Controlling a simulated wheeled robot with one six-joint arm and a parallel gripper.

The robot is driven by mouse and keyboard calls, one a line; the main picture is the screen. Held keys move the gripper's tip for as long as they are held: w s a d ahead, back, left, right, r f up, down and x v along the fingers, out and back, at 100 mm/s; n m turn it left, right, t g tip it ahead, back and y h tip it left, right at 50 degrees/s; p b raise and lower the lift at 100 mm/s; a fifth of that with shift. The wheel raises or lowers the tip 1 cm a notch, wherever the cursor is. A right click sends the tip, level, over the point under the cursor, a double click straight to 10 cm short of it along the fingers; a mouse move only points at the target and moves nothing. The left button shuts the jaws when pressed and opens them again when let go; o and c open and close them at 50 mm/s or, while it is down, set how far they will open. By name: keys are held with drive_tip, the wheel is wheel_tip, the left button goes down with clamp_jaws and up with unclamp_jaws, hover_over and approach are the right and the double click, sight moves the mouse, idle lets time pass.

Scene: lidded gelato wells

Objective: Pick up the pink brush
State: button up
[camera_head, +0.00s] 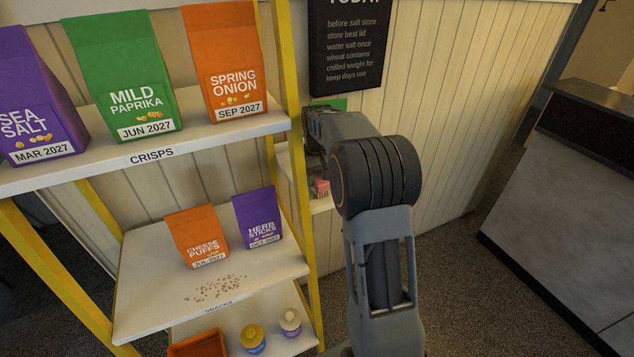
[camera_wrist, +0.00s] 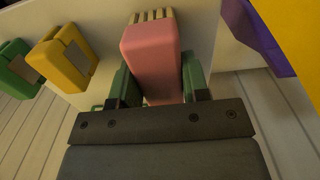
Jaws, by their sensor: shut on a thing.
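The pink brush (camera_wrist: 152,55) is between the two fingers of my gripper (camera_wrist: 157,82) in the wrist view. The gripper is shut on its block-shaped pink body. Its pale bristles point away from the gripper, towards a pale surface. I cannot tell whether the bristles touch that surface. In the head view, a small pink part (camera_head: 321,186) shows below my wrist, beside the shelf's yellow post. My arm hides most of the gripper there.
A yellow block-like item (camera_wrist: 68,58) and a green one (camera_wrist: 18,68) are left of the brush in the wrist view. The crisps shelf (camera_head: 150,160) holds upright bags. A lower shelf (camera_head: 140,300) has scattered crumbs. A counter (camera_head: 570,190) stands at right, with open floor before it.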

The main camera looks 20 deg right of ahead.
sight(317, 175)
drive_tip(key=shift+c, duration=0.6)
drive_tip(key=shift+r, duration=0.55)
wheel_tip(317, 175, up, 2)
drive_tip(key=shift+r+b, duration=0.1)
drive_tip(key=shift+b, duration=0.35)
drive_tip(key=s+b, duration=0.5)
drive_tip(key=s, duration=1.3)
drive_tip(key=shift+r, duration=0.1)
drive_tip(key=o, duration=0.3)
drive_tip(key=shift+c, duration=1)
